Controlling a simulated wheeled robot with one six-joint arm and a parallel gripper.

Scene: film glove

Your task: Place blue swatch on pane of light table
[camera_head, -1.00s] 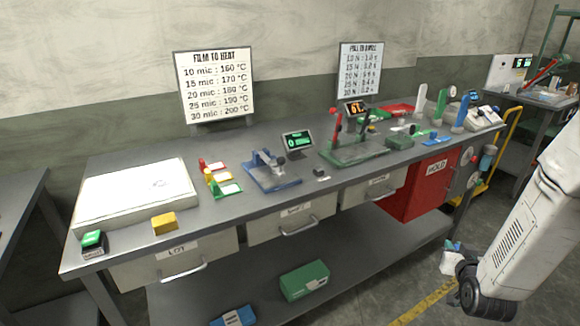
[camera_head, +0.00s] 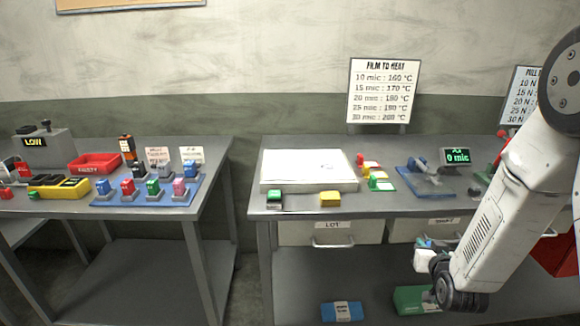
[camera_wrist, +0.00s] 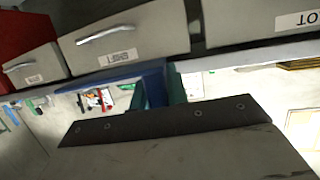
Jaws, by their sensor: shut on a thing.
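The light table (camera_head: 274,185) is a low white slab with a pale pane (camera_head: 308,167) on top, on the left part of the right-hand bench. My gripper (camera_head: 425,245) is at the right, low in front of the bench drawers and well away from the pane. It is shut on the blue swatch, seen in the wrist view as a blue flat piece (camera_wrist: 125,74) between the teal fingertips (camera_wrist: 158,92). In the head view the swatch is only a small blue spot, mostly hidden by the gripper.
A yellow block (camera_head: 330,199) and a green-black stamp (camera_head: 275,201) stand before the light table. Red, yellow and green swatches (camera_head: 376,173) lie to its right, then a blue device (camera_head: 425,181). A left bench (camera_head: 90,206) holds trays; a gap separates the benches.

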